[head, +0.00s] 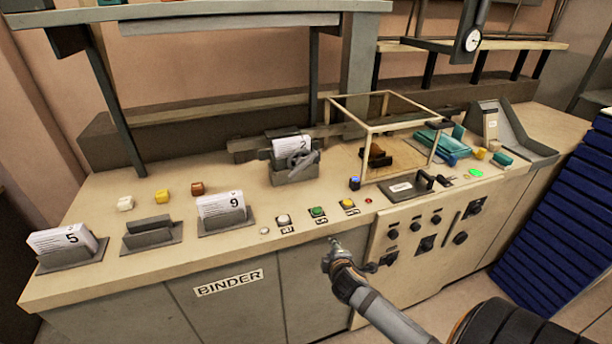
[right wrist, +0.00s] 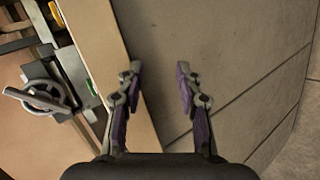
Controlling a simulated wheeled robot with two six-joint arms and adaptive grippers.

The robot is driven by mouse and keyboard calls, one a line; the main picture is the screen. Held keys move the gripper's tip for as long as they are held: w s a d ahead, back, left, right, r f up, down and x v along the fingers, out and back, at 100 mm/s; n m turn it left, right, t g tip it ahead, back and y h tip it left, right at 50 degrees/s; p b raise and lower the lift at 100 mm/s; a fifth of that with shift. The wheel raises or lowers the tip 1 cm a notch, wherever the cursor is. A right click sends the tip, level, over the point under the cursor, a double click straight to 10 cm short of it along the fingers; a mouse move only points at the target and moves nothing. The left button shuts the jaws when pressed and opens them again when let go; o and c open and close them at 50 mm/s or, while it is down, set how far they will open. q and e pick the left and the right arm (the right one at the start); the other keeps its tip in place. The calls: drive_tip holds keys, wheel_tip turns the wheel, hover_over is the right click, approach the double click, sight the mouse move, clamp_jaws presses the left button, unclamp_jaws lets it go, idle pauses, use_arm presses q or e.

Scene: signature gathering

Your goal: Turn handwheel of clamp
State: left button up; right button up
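The clamp (head: 293,175) stands on the binder bench top with a grey handwheel (head: 302,160) on its front. A white card marked 2 (head: 292,144) sits upright in the clamp, partly behind the handwheel. The handwheel also shows at the left of the right wrist view (right wrist: 46,97), with a bar-like handle across it. My right gripper (head: 335,240) is at the bench's front edge, to the right of and nearer than the clamp, apart from it. In the right wrist view my right gripper (right wrist: 158,72) is open and empty, its fingers over the front panel and floor. My left gripper is not visible.
Card holders marked 5 (head: 62,239) and 9 (head: 222,206) and an empty holder (head: 151,233) stand left. Push buttons (head: 317,211) line the front edge. A framed glass box (head: 384,118) stands right of the clamp. A shelf post (head: 313,75) rises behind it.

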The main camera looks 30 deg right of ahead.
wheel_tip(320, 180, up, 10)
drive_tip(key=w+a+n+t, duration=0.1)
drive_tip(key=n+t, duration=0.1)
drive_tip(key=n+t+y, duration=0.1)
drive_tip(key=n+t, duration=0.4)
drive_tip(key=n, duration=0.6)
approach(304, 167)
drive_tip(key=p+x, duration=0.3)
drive_tip(key=x, duration=0.4)
drive_tip(key=shift+w, duration=0.3)
drive_tip(key=shift+w+d, duration=0.1)
drive_tip(key=shift+w, duration=0.2)
clamp_jaws()
